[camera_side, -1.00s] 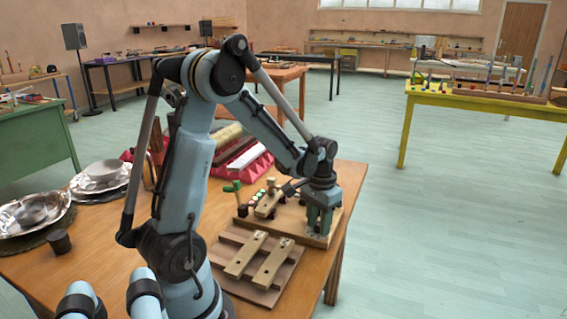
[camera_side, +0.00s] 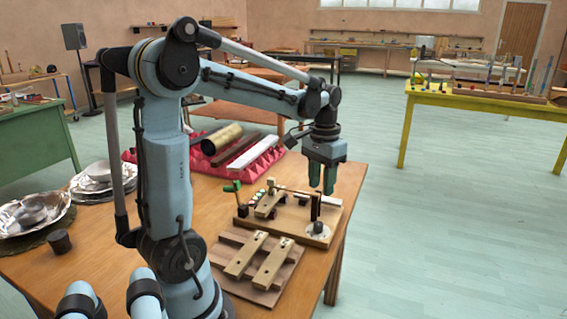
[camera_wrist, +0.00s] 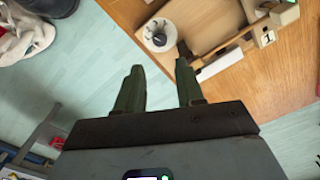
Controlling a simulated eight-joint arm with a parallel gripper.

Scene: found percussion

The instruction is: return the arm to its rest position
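My gripper (camera_side: 322,178) hangs above the right end of a wooden board (camera_side: 290,222) on the table. Its two green fingers point down, stand apart and hold nothing between them. In the wrist view, my gripper (camera_wrist: 158,80) shows the same parted fingers with only floor between them. A round pale disc with a dark post (camera_side: 318,230) stands on the board below the gripper; a round piece also shows in the wrist view (camera_wrist: 158,35). My arm is raised and stretched to the right over the wooden table (camera_side: 110,240).
A wooden rack with two pale bars (camera_side: 272,262) lies in front of the board. A red ridged stand (camera_side: 262,160) holds a brass tube (camera_side: 221,138) and bars behind. Metal bowls (camera_side: 32,210) and a dark cup (camera_side: 59,241) sit at left. Floor right of the table is clear.

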